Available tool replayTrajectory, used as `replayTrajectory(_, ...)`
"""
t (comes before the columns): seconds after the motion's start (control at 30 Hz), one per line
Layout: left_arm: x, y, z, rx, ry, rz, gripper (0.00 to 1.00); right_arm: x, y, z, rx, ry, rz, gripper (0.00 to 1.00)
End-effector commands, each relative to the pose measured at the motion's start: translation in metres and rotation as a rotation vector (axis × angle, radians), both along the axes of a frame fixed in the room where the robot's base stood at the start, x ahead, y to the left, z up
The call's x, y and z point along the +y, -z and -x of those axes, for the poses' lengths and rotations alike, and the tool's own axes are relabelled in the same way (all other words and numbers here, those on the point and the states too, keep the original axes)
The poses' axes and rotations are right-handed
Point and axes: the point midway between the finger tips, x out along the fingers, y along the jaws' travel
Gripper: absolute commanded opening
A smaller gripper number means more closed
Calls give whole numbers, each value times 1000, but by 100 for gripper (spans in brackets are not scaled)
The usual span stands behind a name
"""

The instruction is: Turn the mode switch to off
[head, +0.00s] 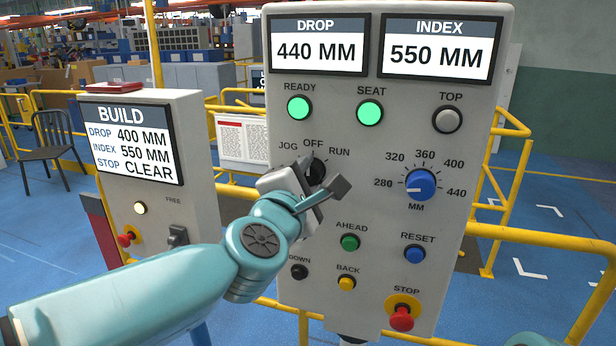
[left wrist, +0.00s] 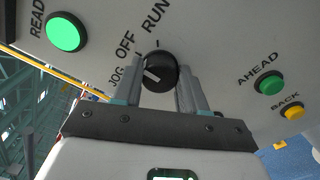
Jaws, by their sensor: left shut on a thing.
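The mode switch (head: 316,171) is a black round knob on the grey control panel, with the labels JOG, OFF and RUN around its top. My left gripper (head: 309,184) is at the knob and hides its lower left part in the head view. In the left wrist view the two fingers sit on either side of the knob (left wrist: 161,69), shut on it. There the white mark on the knob points toward the JOG side. My right gripper is not in view.
The panel (head: 462,215) also carries a blue MM dial (head: 421,185), lit READY and SEAT lamps, AHEAD, BACK and RESET buttons, and a red STOP button (head: 402,318). A smaller BUILD box (head: 190,130) stands at left. Yellow rails (head: 545,235) run behind.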

Motion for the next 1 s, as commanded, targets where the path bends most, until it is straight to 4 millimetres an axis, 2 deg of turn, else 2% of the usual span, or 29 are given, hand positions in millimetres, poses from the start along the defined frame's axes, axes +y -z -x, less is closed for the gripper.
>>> replayTrajectory(0.1, 1, -1, 0, -1, -3, 2, 11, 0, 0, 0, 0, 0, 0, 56)
replayTrajectory(0.13, 1, -1, 0, -2, -4, 2, 45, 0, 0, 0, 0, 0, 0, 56)
replayTrajectory(0.2, 1, -1, 0, -1, -3, 2, 67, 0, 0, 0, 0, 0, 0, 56)
replayTrajectory(0.5, 1, 0, 1, -1, -1, 2, 67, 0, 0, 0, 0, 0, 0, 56)
replayTrajectory(0.63, 4, 0, 12, -2, 0, 3, 67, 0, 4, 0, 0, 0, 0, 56)
replayTrajectory(0.77, 13, 0, 39, -3, 1, 4, 67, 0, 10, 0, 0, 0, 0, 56)
replayTrajectory(1.0, 33, -1, 101, -3, 1, 5, 67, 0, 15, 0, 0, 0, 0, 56)
